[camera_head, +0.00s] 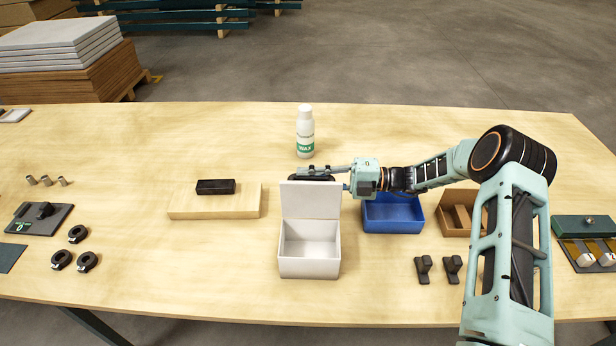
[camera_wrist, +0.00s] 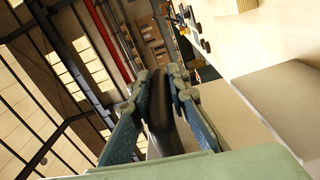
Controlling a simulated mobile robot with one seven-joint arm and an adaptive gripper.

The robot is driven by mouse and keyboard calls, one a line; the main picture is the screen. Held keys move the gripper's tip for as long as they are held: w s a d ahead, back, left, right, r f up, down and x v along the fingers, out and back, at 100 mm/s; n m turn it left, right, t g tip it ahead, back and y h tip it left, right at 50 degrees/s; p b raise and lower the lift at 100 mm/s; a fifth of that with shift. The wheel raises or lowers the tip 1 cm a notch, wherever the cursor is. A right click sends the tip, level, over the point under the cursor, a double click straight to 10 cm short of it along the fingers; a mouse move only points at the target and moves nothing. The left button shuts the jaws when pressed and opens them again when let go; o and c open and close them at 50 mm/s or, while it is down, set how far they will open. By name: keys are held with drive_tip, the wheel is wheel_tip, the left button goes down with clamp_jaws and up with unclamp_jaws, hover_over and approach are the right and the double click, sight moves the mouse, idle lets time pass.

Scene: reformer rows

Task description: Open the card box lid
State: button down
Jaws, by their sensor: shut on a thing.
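The card box (camera_head: 309,268) is an open white box at the middle of the table, and its inside looks empty. Its white lid (camera_head: 311,200) stands roughly upright at the box's rear edge. My gripper (camera_head: 318,173) is at the lid's top edge, reaching in from the right. In the wrist view its fingers (camera_wrist: 163,80) are closed around a dark, bar-like piece (camera_wrist: 160,112), which looks like the lid's handle. Where this piece joins the lid is hidden in the head view. A pale panel beside the fingers in the wrist view may be the lid.
A white WAX bottle (camera_head: 305,135) stands behind the lid. A wooden board (camera_head: 215,204) bearing a black block (camera_head: 215,186) lies left. A blue bin (camera_head: 392,222), a brown box (camera_head: 448,228) and black brackets (camera_head: 423,270) are to the right. Black rings (camera_head: 78,234) lie far left.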

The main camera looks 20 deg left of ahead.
drive_tip(key=shift+w+f, duration=0.35)
drive_tip(key=shift+f, duration=0.1)
drive_tip(key=c, duration=1.8)
unclamp_jaws()
drive_tip(key=shift+c, duration=0.2)
drive_tip(key=v, duration=1.2)
